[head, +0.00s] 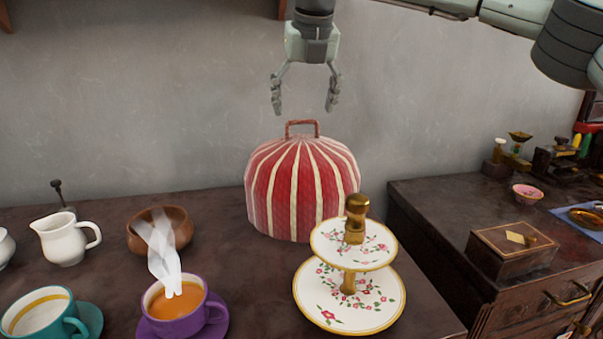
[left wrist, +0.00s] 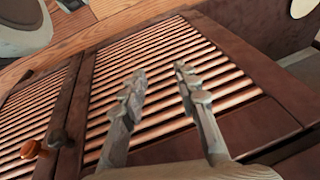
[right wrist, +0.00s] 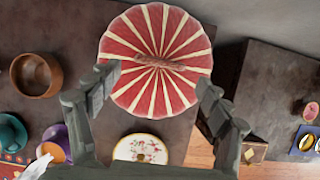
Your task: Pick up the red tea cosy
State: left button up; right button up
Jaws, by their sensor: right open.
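The red tea cosy (head: 302,188) with cream stripes stands upright at the back of the dark table, near the wall. A red loop handle (head: 302,124) is on its top. My right gripper (head: 305,108) is open and empty above the cosy, pointing down over the handle. In the right wrist view the cosy (right wrist: 155,95) shows from above, its handle (right wrist: 155,64) running across between the open fingers (right wrist: 157,90). My left gripper (left wrist: 160,85) shows only in the left wrist view. Its fingers are apart and empty, in front of a slatted cabinet door (left wrist: 180,75).
A two-tier floral cake stand (head: 350,298) stands in front of the cosy on the right. A wooden bowl (head: 160,231), white jug (head: 64,238), purple cup (head: 178,310) and teal cup (head: 45,312) are on the left. A wooden box (head: 510,247) sits on the right cabinet.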

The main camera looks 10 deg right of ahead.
aim_at(302, 121)
jog(key=x, duration=0.4)
jog(key=shift+w+d+f, duration=0.1)
jog(key=shift+w+f, duration=0.1)
jog(key=shift+w, duration=0.2)
jog(key=shift+w+f, duration=0.1)
jog(key=shift+f, duration=0.1)
pick_arm(q)
jog(key=shift+x, duration=1)
jog(key=shift+d, duration=0.25)
pick_arm(e)
jog(key=shift+c, duration=0.6)
jog(key=c, duration=1.4)
jog(key=shift+c, duration=1.3)
pick_arm(q)
jog(key=shift+r, duration=0.15)
jog(key=shift+a, duration=0.1)
pick_arm(e)
jog(key=shift+r, duration=0.1)
